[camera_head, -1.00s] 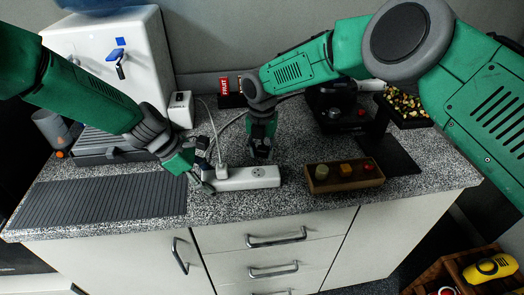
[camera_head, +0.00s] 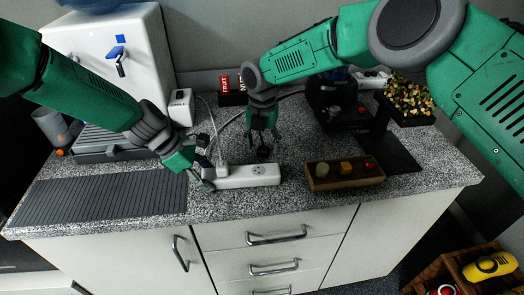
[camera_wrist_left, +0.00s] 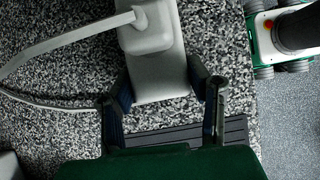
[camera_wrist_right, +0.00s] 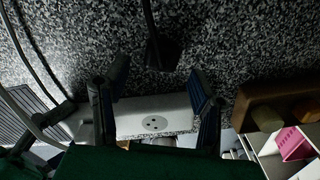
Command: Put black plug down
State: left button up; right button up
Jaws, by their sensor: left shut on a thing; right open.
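The black plug (camera_head: 263,152) is on the speckled counter just behind the white power strip (camera_head: 248,176). In the right wrist view the plug (camera_wrist_right: 163,52) and its dark cable are beyond my fingertips. My right gripper (camera_head: 264,136) is open above the plug, fingers apart, with nothing between them. My left gripper (camera_head: 205,176) is shut on the left end of the power strip, which shows between its fingers in the left wrist view (camera_wrist_left: 162,75). A white plug (camera_head: 222,170) sits in the strip near that gripper. A free socket (camera_wrist_right: 154,124) shows in the right wrist view.
A wooden tray (camera_head: 345,184) with several coloured pieces is right of the strip. A dark machine (camera_head: 335,105) stands behind it. A white dispenser (camera_head: 105,60) and a ribbed grey mat (camera_head: 105,196) are at left. The counter's front edge is close to the strip.

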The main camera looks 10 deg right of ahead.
aim_at(262, 151)
notch_tip(262, 151, up, 10)
dwell(0.3)
pick_arm(q)
jog(key=o, duration=1.4)
